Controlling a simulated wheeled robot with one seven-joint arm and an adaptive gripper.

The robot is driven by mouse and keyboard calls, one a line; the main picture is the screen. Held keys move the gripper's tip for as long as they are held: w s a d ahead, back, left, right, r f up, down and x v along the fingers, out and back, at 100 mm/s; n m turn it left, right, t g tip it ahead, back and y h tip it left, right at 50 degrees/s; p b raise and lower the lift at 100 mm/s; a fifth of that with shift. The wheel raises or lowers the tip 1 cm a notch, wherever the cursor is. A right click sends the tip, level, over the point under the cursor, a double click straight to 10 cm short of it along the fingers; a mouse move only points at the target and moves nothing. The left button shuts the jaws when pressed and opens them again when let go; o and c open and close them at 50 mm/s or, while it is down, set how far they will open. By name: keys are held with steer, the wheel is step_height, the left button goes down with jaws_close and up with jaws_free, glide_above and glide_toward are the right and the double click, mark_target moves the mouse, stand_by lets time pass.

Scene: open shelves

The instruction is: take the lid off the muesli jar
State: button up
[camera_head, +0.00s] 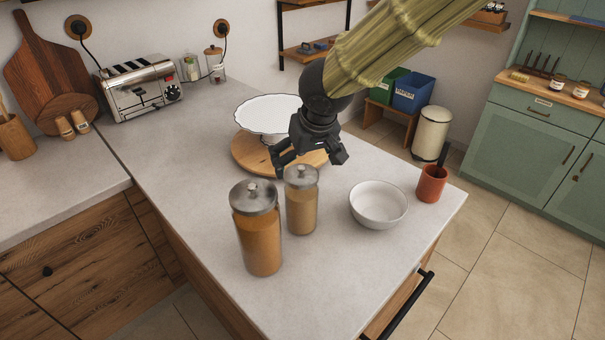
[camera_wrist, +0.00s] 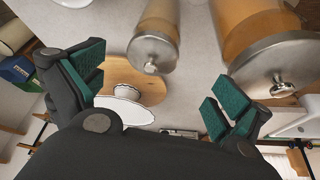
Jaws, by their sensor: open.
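Two glass jars with metal lids stand upright on the counter, and neither shows a readable label. The shorter jar (camera_head: 301,212) holds tan contents; its round-knobbed lid (camera_head: 301,175) is on. The taller jar (camera_head: 262,246) holds orange-brown contents, and its lid (camera_head: 254,197) is on too. I cannot tell by name which is the muesli jar. My gripper (camera_head: 309,164) is open and empty, just behind and above the shorter jar. In the wrist view, the shorter jar's lid (camera_wrist: 152,53) lies between the spread green-padded fingers, with the taller jar's lid (camera_wrist: 280,68) to the right.
A white bowl (camera_head: 378,204) and a red pot (camera_head: 431,184) stand right of the jars. A white cake stand (camera_head: 262,113) on a round wooden board (camera_head: 243,153) is close behind my gripper. A toaster (camera_head: 141,90) stands at the back left. The left-middle counter is clear.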

mark_target(303, 170)
steer(key=w+f, duration=0.3)
steer(key=shift+w+p, duration=0.2)
steer(key=shift+p, duration=0.2)
steer(key=shift+s+f+p, duration=0.3)
steer(key=shift+p, duration=0.05)
steer(key=shift+w+x, duration=0.25)
steer(key=shift+x, duration=1.3)
steer(key=shift+s+r, duration=0.3)
steer(key=shift+w+f, duration=0.15)
steer(key=shift+w, duration=0.05)
steer(key=c, duration=0.9)
steer(key=shift+c, duration=1)
steer(key=shift+s, duration=0.15)
